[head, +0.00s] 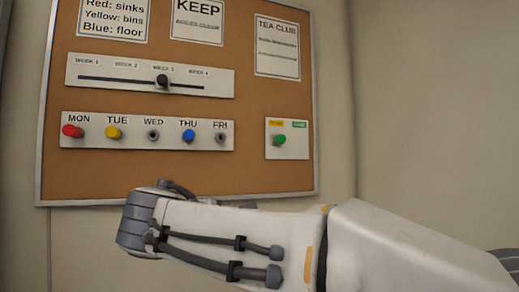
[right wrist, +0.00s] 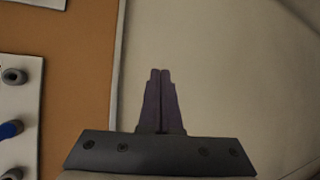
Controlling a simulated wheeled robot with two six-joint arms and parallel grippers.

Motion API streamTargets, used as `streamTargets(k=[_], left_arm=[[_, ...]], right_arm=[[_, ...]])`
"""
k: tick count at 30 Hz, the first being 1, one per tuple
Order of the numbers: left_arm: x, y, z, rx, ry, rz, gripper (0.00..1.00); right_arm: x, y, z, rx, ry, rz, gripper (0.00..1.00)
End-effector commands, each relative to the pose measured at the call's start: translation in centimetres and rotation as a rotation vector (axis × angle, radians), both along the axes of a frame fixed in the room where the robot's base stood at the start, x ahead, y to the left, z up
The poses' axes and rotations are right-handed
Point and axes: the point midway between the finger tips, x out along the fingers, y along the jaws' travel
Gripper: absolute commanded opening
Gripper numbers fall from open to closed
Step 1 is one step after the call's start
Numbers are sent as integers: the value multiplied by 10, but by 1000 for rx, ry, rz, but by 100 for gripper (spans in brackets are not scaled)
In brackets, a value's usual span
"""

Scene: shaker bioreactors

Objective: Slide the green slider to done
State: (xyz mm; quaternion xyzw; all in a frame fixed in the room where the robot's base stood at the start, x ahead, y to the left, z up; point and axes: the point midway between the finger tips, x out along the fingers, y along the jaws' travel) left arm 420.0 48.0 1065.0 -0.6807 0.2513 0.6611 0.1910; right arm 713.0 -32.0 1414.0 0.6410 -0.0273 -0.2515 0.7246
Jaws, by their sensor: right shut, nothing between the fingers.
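The green slider (head: 280,140) is a round green knob on a small white panel (head: 301,150) at the lower right of the corkboard. It sits at the left part of the panel, below the yellow label (head: 276,124). The green label (head: 299,124) is to its right; the lettering is too small to read surely. My right gripper (right wrist: 161,72) is shut and empty in the right wrist view, pointing at the plain wall beside the board's edge. The head view shows my right arm below the board, with its fingers hidden. My left gripper is not in view.
The corkboard (head: 200,177) also bears a week slider panel (head: 222,83) with a black knob (head: 162,81), and a weekday panel (head: 178,142) with coloured and grey pegs. Paper notes hang at the top. The wall (head: 420,100) right of the board is bare.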

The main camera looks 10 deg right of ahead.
Motion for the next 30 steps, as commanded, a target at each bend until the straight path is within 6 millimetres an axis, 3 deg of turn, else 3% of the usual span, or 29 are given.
streamTargets(k=[3,6,10,15,23,30], left_arm=[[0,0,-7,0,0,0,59],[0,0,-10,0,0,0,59],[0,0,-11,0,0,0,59],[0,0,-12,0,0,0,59],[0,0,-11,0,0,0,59],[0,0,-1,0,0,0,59]], right_arm=[[9,1,63,-103,-178,-38,0],[7,-1,104,-164,-291,-77,0],[1,-3,136,-209,-380,-116,0],[-2,-4,149,-228,-415,-134,0],[-2,-5,148,-227,-414,-133,0],[16,-16,154,-229,-412,-137,0]])
